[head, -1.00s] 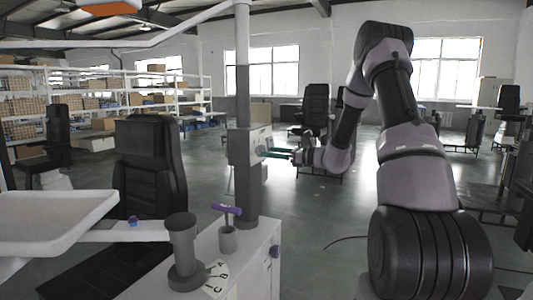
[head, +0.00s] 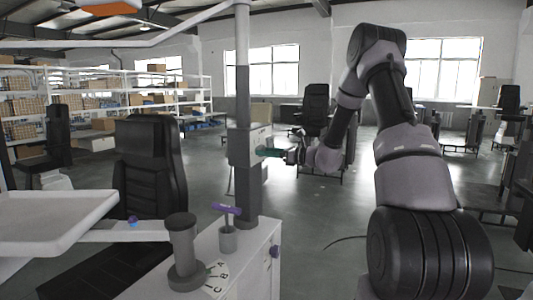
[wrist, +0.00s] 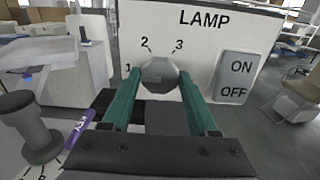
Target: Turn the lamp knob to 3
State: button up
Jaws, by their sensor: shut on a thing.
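The lamp knob (wrist: 159,74) is a round grey knob on a white panel (wrist: 222,42) marked LAMP. The numerals 1, 2 and 3 stand around it, with 1 at its left, 2 at upper left and 3 at upper right. No clear pointer shows on the knob, so I cannot tell its setting. My gripper (wrist: 160,80) has its teal fingers on both sides of the knob, shut on it. In the head view my gripper (head: 262,152) reaches the box on the grey column (head: 243,190); the knob is hidden there.
An ON/OFF switch (wrist: 235,78) sits right of the knob. A white tray (head: 50,225) and a black chair (head: 150,165) are at the left.

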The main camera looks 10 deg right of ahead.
jog(key=shift+m, duration=0.3)
jog(key=m, duration=2.3)
dwell(0.3)
jog(key=o, duration=1.4)
jog(key=shift+c, duration=0.2)
jog(key=v, duration=1.1)
